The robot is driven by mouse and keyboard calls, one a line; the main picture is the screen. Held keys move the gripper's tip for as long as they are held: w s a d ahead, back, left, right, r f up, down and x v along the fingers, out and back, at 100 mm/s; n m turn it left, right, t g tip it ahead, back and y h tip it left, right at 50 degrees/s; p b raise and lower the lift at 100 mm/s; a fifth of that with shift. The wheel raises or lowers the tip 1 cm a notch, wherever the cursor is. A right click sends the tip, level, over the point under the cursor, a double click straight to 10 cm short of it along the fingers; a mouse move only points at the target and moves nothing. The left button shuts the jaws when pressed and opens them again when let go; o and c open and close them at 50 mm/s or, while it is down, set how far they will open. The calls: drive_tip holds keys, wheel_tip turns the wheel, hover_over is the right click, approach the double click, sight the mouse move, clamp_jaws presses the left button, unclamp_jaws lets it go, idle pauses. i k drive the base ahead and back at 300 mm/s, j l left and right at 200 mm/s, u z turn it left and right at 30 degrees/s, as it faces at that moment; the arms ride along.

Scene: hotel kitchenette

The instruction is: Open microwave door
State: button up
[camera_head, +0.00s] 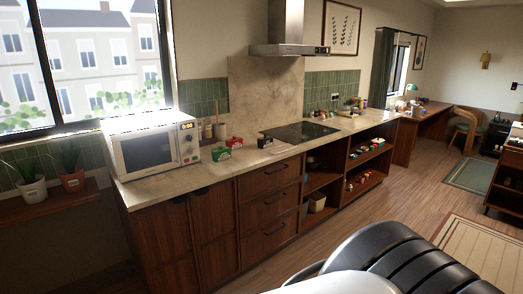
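The white microwave (116,126) stands on the left end of the stone counter, under the window. Its door (126,174) has a dark glass pane and faces the room; it looks shut. The control panel (187,148) with a small display is at the right of the front. I cannot make out a handle clearly at this size. My gripper is not in this view. A black ribbed and white shape at the bottom right seems to be part of my own body.
A green box (221,154) and a red box (234,142) are on the counter (165,187) right of the microwave. Farther right is a dark cooktop (300,132). Potted plants (72,181) stand on a shelf at left. Wooden cabinets run below the counter. Wood floor (425,182) shows at right.

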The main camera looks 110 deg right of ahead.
sight(116, 138)
drive_tip(key=k+l+z, duration=0.1)
drive_tip(key=z, duration=0.35)
drive_tip(key=k+l+z, duration=0.1)
drive_tip(key=z, duration=0.4)
drive_tip(key=l+z, duration=0.3)
drive_tip(key=z, duration=0.15)
drive_tip(key=l+z, duration=0.2)
drive_tip(key=z, duration=0.25)
drive_tip(key=l+z, duration=0.25)
drive_tip(key=z, duration=0.25)
drive_tip(key=i+l+z, duration=0.1)
drive_tip(key=l, duration=0.3)
drive_tip(key=i+l+z, duration=0.1)
drive_tip(key=l, duration=0.3)
drive_tip(key=i+l+z, duration=0.1)
drive_tip(key=l, duration=0.3)
drive_tip(key=i+l+z, duration=0.1)
drive_tip(key=l, duration=0.25)
drive_tip(key=i+l+z, duration=0.1)
drive_tip(key=l, duration=0.3)
drive_tip(key=i+l+z, duration=0.1)
drive_tip(key=l, duration=0.25)
drive_tip(key=i, duration=0.1)
